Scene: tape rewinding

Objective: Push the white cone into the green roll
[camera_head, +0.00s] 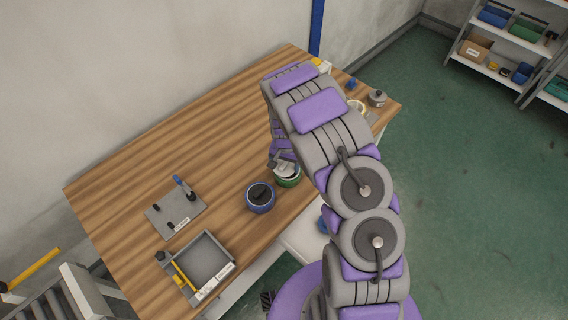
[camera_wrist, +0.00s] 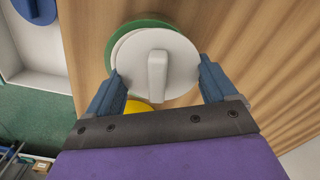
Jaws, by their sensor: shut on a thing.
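The white cone (camera_wrist: 182,62) shows in the wrist view as a round disc with a raised bar across its middle. My gripper (camera_wrist: 160,72) has its two blue-grey fingers against opposite sides of the disc, shut on it. The green roll (camera_wrist: 149,22) lies directly behind the cone, with its rim showing past the disc's upper edge. In the head view, the green roll (camera_head: 290,182) stands near the table's front edge, with the white cone (camera_head: 285,170) and my fingers at its top. How deep the cone sits in the roll is hidden.
A blue roll (camera_head: 260,203) with a dark centre stands just left of the green roll. A grey plate with pegs (camera_head: 163,208) and a grey tray (camera_head: 208,254) lie farther left on the wooden table (camera_head: 130,170). Small items, including a grey container (camera_head: 377,98), sit at the right end.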

